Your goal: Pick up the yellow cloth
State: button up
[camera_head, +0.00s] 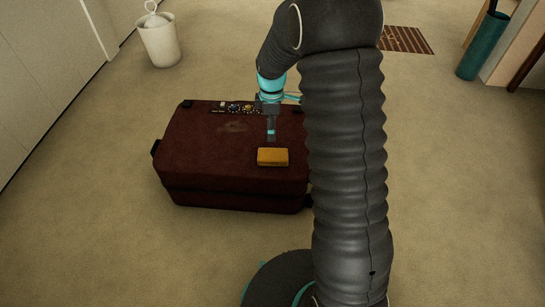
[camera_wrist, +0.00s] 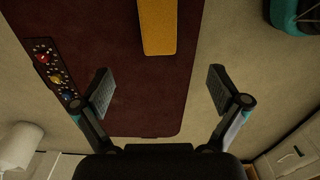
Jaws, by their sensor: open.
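The yellow cloth (camera_head: 272,157) is a small folded rectangular block lying on top of the dark red suitcase (camera_head: 205,160), near its front right part. In the wrist view the cloth (camera_wrist: 157,27) shows at the top centre, ahead of my gripper (camera_wrist: 158,86) and apart from it. The gripper is open and empty, its two fingers spread wide to either side with the suitcase top (camera_wrist: 150,105) between them. In the head view my gripper (camera_head: 271,134) is above the suitcase, behind the cloth. My arm hides the suitcase's right end.
A strip with small coloured round pieces (camera_wrist: 56,76) lies along one suitcase edge. A white bin (camera_head: 159,44) stands at the back left, a teal cylinder (camera_head: 482,48) at the back right, and a brown floor grate (camera_head: 405,40) between. The carpet left of the suitcase is clear.

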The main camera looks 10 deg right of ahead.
send_over(273, 153)
jog(key=f, duration=0.9)
jog(key=shift+s+a+b, duration=0.15)
jog(key=shift+a+b, duration=0.05)
jog(key=shift+b, duration=0.2)
jog(key=shift+d+f, duration=0.15)
jog(key=shift+f, duration=2.5)
jog(key=c, duration=1.2)
jog(key=shift+r, duration=0.5)
jog(key=r, duration=0.2)
jog(key=d+r, duration=0.1)
jog(key=r, duration=0.1)
jog(key=shift+s, duration=0.1)
jog(key=s+d+r, duration=0.1)
jog(key=d+r, duration=0.1)
jog(key=d, duration=0.1)
jog(key=s+d+r, duration=0.1)
jog(key=d+r, duration=0.1)
jog(key=d, duration=0.1)
jog(key=s+d+r, duration=0.1)
jog(key=d+r, duration=0.1)
jog(key=d, duration=0.2)
jog(key=shift+s, duration=0.3)
